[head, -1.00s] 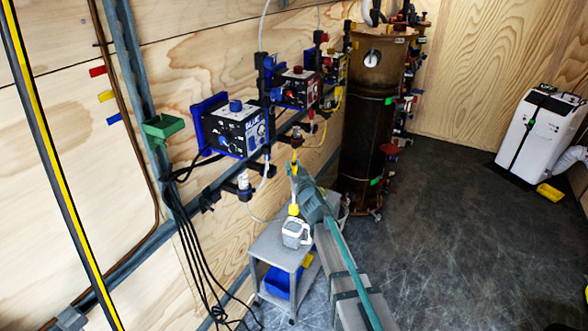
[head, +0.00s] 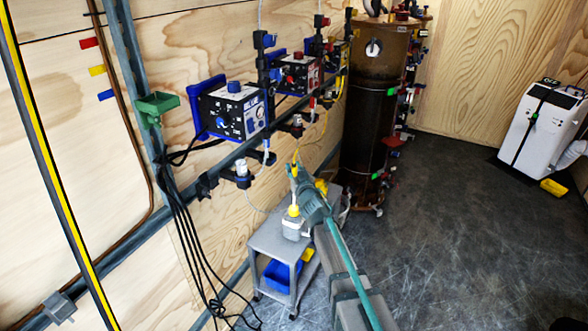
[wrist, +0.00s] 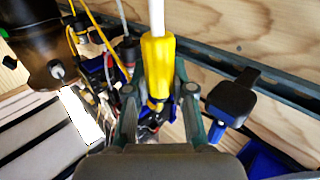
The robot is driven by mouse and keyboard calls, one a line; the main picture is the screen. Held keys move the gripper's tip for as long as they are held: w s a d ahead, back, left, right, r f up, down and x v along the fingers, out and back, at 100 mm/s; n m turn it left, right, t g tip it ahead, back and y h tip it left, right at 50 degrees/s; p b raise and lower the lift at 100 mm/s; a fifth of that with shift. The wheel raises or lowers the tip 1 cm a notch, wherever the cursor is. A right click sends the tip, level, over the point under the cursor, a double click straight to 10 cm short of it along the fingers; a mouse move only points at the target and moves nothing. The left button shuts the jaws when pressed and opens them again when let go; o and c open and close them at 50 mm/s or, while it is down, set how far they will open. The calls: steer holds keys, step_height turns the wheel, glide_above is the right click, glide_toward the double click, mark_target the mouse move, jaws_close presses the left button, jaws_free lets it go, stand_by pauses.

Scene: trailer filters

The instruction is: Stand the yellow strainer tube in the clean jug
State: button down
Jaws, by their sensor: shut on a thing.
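My gripper (head: 293,173) is shut on the yellow strainer tube (head: 293,210), which hangs roughly upright from it. In the wrist view my gripper (wrist: 158,98) has its fingers on either side of the tube's yellow part (wrist: 158,62), and a white length runs from it to the top edge. In the head view the tube's yellow lower end is right at the top of the pale jug (head: 293,229) on the grey cart (head: 265,240). I cannot tell whether the end is inside the mouth or just above it.
Dosing pumps with blue (head: 233,110) and red (head: 297,76) labels hang on the wall rail, with hoses and black cables nearby. A brown column (head: 368,125) stands behind the cart. A blue bin (head: 280,274) is on the lower shelf.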

steer(key=shift+f+b, duration=3.5)
steer(key=shift+f, duration=1.3)
steer(key=shift+f+b, duration=0.65)
steer(key=shift+f, duration=0.25)
steer(key=c, duration=0.9)
jaws_free()
steer(key=v, duration=1.2)
